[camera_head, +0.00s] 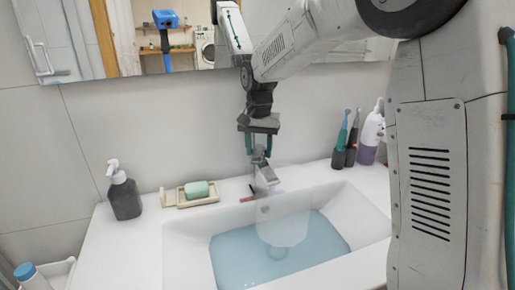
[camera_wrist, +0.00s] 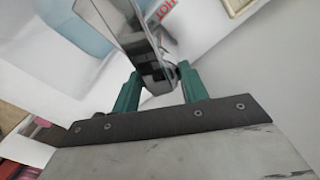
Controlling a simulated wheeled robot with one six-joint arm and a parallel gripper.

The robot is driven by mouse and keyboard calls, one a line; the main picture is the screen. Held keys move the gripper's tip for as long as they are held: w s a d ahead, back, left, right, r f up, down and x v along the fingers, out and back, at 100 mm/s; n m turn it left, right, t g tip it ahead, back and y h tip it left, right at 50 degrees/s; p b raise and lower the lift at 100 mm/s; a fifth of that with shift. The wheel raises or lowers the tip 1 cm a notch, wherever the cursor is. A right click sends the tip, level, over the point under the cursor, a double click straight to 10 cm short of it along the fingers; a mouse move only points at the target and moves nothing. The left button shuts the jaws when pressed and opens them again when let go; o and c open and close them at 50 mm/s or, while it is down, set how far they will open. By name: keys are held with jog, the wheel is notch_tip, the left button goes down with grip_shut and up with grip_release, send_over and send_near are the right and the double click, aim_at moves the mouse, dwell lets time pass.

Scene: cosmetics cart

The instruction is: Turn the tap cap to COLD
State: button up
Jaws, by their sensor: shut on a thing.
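The silver tap (camera_head: 266,180) stands at the back edge of the white sink, its spout pointing toward the basin. My gripper (camera_head: 260,147) reaches down from above, with its green fingers on either side of the tap's top. In the wrist view, the fingers (camera_wrist: 158,74) are closed on the tap cap (camera_wrist: 153,87), and the shiny tap body (camera_wrist: 118,25) extends away beyond them. A label reading HOT (camera_wrist: 168,17) lies on the counter past the tap. A COLD label cannot be read in either view. The cap's exact turn is hard to tell.
The basin (camera_head: 365,215) holds bluish water. A soap dish (camera_head: 170,200) with a green soap bar (camera_head: 196,189) and a dark pump bottle (camera_head: 124,193) stand left. A toothbrush cup (camera_head: 344,157) and a purple bottle (camera_head: 369,140) stand right. A mirror hangs behind.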

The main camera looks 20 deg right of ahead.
aim_at(260, 145)
jog(key=n, duration=1.3)
jog(key=shift+d+n, duration=0.15)
jog(key=shift+n, duration=0.15)
dwell(0.4)
jog(key=o, duration=1.4)
notch_tip(260, 145, up, 8)
jog(key=shift+w+f, duration=0.1)
